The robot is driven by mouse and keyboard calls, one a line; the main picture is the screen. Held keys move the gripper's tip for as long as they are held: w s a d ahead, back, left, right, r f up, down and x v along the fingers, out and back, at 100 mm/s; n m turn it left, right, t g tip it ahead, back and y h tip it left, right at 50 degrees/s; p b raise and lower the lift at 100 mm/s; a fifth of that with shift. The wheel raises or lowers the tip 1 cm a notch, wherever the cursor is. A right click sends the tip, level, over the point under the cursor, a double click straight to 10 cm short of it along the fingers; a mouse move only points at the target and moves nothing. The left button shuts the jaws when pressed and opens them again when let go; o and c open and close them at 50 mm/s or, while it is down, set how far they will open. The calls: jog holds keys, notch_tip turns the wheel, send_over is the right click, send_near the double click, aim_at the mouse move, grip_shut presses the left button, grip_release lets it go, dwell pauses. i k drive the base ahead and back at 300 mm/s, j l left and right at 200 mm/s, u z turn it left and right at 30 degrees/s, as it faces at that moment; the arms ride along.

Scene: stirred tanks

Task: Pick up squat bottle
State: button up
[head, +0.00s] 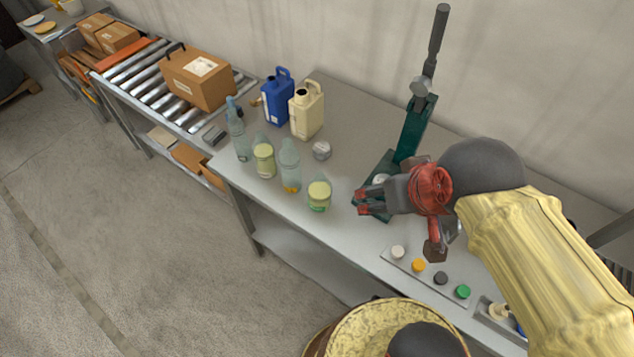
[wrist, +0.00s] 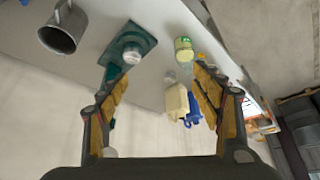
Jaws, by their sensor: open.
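The squat bottle (head: 319,196) is short and wide, with a pale yellow-green label and a light top. It stands upright near the front edge of the grey table, right of the taller bottles. In the wrist view, what looks like the same bottle (wrist: 184,50) shows beyond the fingers, right of centre. My gripper (head: 361,202) is open and empty, to the right of the bottle and apart from it, in front of the green press. Its two fingers spread wide in the wrist view (wrist: 158,82).
Taller clear bottles (head: 290,165) stand left of the squat bottle. A blue jug (head: 278,97) and a cream jug (head: 307,110) stand behind. The green press (head: 412,130) rises behind my gripper. A metal mug (wrist: 62,28) shows in the wrist view.

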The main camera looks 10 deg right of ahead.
aim_at(320, 188)
jog(key=k+j+u, duration=0.25)
jog(key=j+u, duration=0.25)
jog(key=j, duration=0.2)
jog(key=k+j+u, duration=0.2)
jog(key=j, duration=0.25)
